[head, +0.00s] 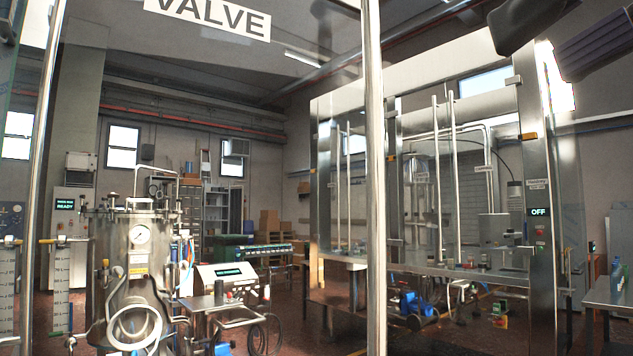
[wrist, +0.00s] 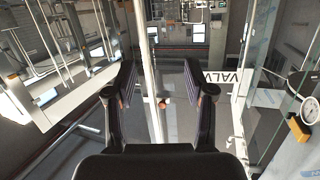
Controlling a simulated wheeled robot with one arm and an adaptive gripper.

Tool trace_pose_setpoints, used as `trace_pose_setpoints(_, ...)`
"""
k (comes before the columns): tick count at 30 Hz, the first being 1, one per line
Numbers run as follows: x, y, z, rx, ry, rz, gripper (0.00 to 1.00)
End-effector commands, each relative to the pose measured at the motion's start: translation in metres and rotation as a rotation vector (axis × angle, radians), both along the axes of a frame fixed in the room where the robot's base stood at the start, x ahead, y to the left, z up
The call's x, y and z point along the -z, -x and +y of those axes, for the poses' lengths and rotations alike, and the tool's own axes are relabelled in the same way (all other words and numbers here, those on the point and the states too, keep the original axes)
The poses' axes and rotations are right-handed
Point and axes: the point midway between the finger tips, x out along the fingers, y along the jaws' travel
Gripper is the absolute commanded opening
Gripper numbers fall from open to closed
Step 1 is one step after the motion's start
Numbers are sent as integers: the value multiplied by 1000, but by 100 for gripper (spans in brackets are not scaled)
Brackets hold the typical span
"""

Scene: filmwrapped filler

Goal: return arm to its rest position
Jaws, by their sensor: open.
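My gripper (wrist: 160,88) is open in the wrist view, its two dark ribbed fingers apart. A thin pale vertical post (wrist: 151,75) shows between the fingers; I cannot tell how far beyond them it stands. Nothing is held. In the head view the dark fingers (head: 555,42) show at the top right corner, in front of the upper part of a steel-framed enclosure. The rest of my arm is out of the head view.
A bright metal post (head: 374,180) stands close in front. A VALVE sign (head: 208,17) hangs at the top left. A steel vessel with a gauge (head: 137,260) stands at left. The glazed steel enclosure (head: 545,180) fills the right. A side table (head: 610,295) stands at far right.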

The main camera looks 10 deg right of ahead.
Motion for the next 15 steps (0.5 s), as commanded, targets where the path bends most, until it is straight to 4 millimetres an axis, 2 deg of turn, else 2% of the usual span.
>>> trace_pose_setpoints(5,25,-46,4,-2,-8,134,54)
trace_pose_setpoints(8,48,-75,7,-1,-11,223,54)
trace_pose_setpoints(15,115,-131,13,11,-7,437,54)
